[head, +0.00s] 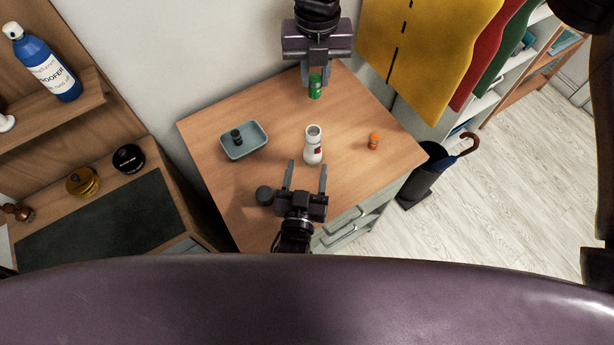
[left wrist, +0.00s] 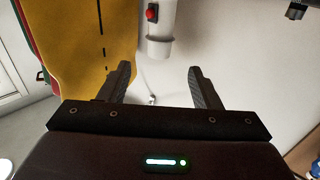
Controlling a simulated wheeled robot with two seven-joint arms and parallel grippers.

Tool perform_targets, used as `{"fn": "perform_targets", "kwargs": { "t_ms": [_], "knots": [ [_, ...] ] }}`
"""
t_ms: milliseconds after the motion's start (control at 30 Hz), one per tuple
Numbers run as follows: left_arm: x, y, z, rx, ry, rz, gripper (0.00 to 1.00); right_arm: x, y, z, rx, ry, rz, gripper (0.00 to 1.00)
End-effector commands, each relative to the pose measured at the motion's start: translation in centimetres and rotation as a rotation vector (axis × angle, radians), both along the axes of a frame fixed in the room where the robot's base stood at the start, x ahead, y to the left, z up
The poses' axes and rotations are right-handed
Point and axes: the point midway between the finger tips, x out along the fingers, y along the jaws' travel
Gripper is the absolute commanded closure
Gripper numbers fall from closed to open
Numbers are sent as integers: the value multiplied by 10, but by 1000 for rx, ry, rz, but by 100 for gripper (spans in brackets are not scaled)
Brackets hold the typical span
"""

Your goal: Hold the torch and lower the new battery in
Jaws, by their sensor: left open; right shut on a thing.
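The white torch (head: 312,153) stands on the wooden top with its open round mouth up and a red switch on its side. In the left wrist view the torch (left wrist: 160,28) shows ahead, beyond my fingertips. My left gripper (head: 307,165) is open, its fingers pointing at the torch and apart from it. My right gripper (head: 315,80) is shut on the green battery (head: 315,90) and holds it upright behind and above the torch. The battery is clear of the torch mouth. A dark battery-like cylinder (head: 236,137) is in the blue-grey tray (head: 262,150).
A dark round cap (head: 264,195) lies left of my left gripper. A small orange bottle-like object (head: 374,142) stands right of the torch. The wooden top (head: 215,180) is otherwise mostly clear. An umbrella stand (head: 425,175) is on the floor to the right.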

Motion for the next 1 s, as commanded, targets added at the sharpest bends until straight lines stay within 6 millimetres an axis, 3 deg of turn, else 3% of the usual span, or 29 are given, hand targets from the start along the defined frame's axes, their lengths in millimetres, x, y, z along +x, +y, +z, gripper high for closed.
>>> {"fn": "perform_targets", "kwargs": {
  "t_ms": [300,500,700,1000],
  "knots": [
    [61,-8,1,1,-2,-2,42,0,0,0,0,0,0,100],
    [91,-11,0,1,-1,-2,42,0,0,0,0,0,0,100],
    [104,-13,0,1,1,-3,42,0,0,0,0,0,0,100],
    [105,-13,0,0,2,-3,42,0,0,0,0,0,0,100]
  ]
}}
